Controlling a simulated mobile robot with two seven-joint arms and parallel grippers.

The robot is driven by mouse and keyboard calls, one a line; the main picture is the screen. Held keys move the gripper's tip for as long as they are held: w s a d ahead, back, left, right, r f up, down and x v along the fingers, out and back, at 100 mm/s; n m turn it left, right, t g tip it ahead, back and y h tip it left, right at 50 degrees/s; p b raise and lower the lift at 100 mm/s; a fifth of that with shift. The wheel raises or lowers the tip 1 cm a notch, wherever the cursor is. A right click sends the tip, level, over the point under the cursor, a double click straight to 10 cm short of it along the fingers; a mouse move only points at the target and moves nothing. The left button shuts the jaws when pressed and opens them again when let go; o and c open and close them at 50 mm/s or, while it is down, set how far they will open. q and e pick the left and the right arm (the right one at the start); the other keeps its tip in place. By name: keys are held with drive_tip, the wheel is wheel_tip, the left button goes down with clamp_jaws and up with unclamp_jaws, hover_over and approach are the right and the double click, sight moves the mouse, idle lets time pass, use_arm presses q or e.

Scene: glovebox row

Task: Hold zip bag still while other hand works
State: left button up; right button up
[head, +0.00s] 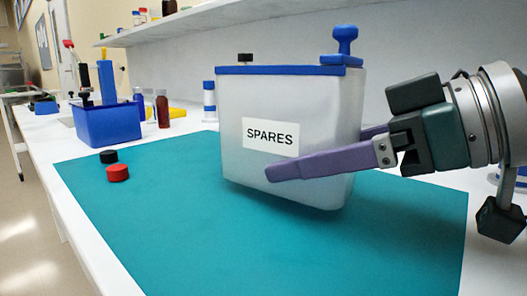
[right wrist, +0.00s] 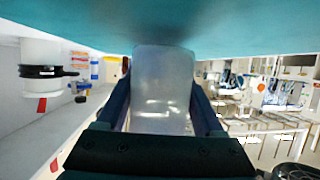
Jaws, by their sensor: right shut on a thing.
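The zip bag (head: 230,110) is a whitish, boxy pouch with a blue strip along its top and a label reading SPARES. A blue knobbed piece (head: 346,45) sits at the right end of the strip. My right gripper (head: 318,155) comes in from the right and is shut on the bag, one purple finger across its front below the label, the other mostly hidden behind. The right wrist view shows the bag (right wrist: 163,90) between both fingers. The bag is slightly tilted over the mat; I cannot tell whether its lower edge touches. My left gripper is not in view.
A teal mat (head: 190,235) covers the white bench, clear in front. A red cap (head: 117,173) and a black cap (head: 109,157) lie at its left. A blue bin (head: 108,125) with tools and a brown bottle (head: 162,110) stand behind. A shelf (head: 200,28) runs above.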

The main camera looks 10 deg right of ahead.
drive_tip(key=shift+f+b, duration=0.35)
drive_tip(key=shift+f, duration=0.4)
idle(0.7)
idle(0.9)
drive_tip(key=o, duration=1.4)
drive_tip(key=shift+d, duration=0.1)
